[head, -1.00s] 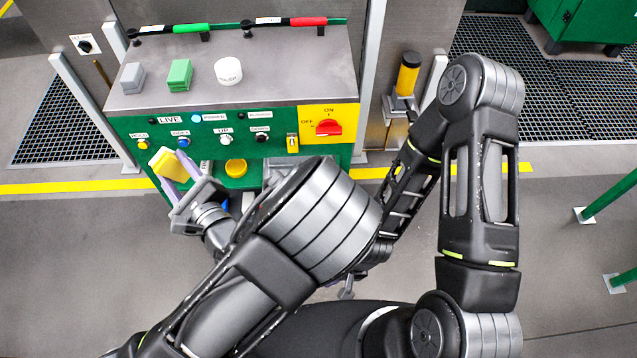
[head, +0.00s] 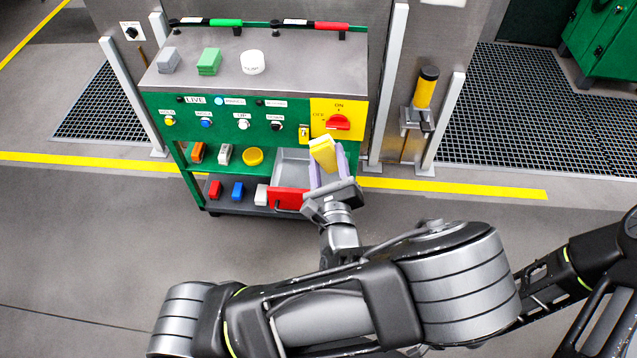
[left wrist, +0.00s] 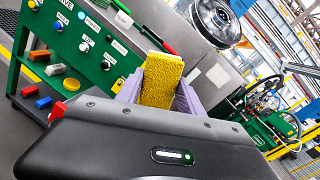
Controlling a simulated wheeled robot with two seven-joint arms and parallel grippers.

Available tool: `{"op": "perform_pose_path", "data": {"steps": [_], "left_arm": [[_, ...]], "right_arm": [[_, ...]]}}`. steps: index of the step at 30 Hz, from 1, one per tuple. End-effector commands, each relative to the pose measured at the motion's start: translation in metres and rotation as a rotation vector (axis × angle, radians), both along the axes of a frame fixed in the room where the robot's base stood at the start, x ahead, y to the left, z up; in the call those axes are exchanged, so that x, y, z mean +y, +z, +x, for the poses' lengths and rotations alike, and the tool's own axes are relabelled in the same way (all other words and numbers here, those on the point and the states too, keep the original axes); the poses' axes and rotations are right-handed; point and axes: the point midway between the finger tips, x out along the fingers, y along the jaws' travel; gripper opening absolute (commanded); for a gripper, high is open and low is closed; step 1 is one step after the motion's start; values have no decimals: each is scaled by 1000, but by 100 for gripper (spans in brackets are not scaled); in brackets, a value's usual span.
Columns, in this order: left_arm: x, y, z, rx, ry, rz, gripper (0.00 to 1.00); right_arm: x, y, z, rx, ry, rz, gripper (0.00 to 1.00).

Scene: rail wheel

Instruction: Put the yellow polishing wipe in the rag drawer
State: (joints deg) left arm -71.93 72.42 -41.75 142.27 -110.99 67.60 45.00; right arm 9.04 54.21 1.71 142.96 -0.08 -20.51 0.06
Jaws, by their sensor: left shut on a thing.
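The yellow polishing wipe (head: 322,152), a thick block-like pad, is held upright between the pale purple fingers of my left gripper (head: 329,168). In the left wrist view the wipe (left wrist: 161,78) stands up between both fingers. An open drawer (head: 290,162) with a grey inside and a red front (head: 287,199) sticks out low on the green cart. My left gripper is at the drawer's right side in the head view, covering part of it. I cannot tell whether the wipe is over the drawer. My right gripper is not in view.
The green cart (head: 155,105) has a grey top with several blocks and a panel with a red switch (head: 338,122). Coloured blocks and a yellow disc (head: 252,156) sit on its shelves. A post with a yellow cylinder (head: 425,90) stands to the right. Floor before the cart is clear.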

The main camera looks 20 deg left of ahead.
Motion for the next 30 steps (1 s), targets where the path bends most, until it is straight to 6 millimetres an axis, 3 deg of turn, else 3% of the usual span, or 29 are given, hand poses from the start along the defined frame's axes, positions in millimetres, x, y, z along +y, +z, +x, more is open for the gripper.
{"op": "perform_pose_path", "data": {"steps": [5,8,11,14,18,21,26,30], "left_arm": [[4,-5,-1,8,21,-5,12],[16,-19,-5,30,80,-21,12],[37,-44,-13,74,197,-55,12],[64,-82,-30,144,385,-128,12],[94,-145,-65,261,735,-323,12],[103,-183,-88,322,985,-519,12],[100,-229,-108,335,1325,-897,12],[93,-256,-105,236,1560,-1263,12]], "right_arm": [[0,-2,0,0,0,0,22],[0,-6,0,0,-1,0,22],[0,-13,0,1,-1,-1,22],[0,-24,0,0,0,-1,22],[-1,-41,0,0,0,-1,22],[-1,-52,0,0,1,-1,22],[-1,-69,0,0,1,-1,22],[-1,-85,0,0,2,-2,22]]}}
